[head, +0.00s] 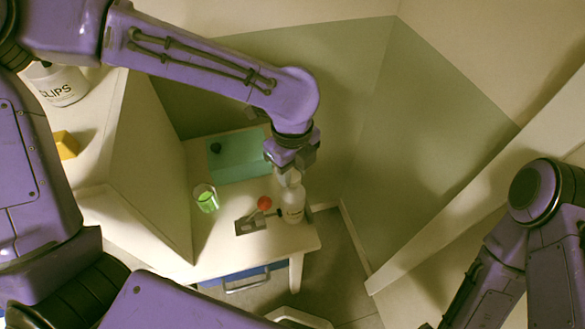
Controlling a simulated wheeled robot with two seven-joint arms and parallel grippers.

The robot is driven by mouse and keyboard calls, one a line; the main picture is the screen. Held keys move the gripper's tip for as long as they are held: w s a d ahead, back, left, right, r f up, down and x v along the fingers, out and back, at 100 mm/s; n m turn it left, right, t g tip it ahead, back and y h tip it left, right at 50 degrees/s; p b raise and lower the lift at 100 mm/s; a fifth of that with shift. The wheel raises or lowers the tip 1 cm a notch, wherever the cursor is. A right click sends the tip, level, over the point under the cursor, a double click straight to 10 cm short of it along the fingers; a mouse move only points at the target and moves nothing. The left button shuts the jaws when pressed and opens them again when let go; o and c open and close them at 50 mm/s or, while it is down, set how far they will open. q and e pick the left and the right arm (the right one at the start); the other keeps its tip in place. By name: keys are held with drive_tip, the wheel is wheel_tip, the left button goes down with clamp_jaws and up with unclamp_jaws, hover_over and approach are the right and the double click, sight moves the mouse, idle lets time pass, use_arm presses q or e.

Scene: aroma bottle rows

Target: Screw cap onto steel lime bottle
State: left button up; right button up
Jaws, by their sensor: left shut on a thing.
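A pale bottle (293,208) with small dark lettering stands upright near the right edge of the small white table. My left gripper (290,168) reaches down from above, right over the bottle's top. It is shut on a small pale piece (289,180), which looks like the cap, at the bottle's neck. My fingers partly cover it, so I cannot tell whether it is seated or how far it is turned. My right arm shows at the right edge, but its gripper is out of view.
On the white table (222,247), a grey plate (250,226) and a red ball (264,203) stand close left of the bottle. A glass with green contents (207,200) and a teal box (237,165) are farther left and back. A wall rises behind.

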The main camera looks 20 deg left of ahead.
use_arm(q)
drive_tip(key=shift+s+r, duration=0.1)
drive_tip(key=shift+s, duration=0.05)
drive_tip(key=shift+w, duration=0.2)
drive_tip(key=shift+f, duration=0.3)
drive_tip(key=shift+f, duration=0.1)
drive_tip(key=shift+p, duration=0.4)
drive_tip(key=shift+p, duration=0.3)
drive_tip(key=shift+f, duration=0.1)
idle(0.4)
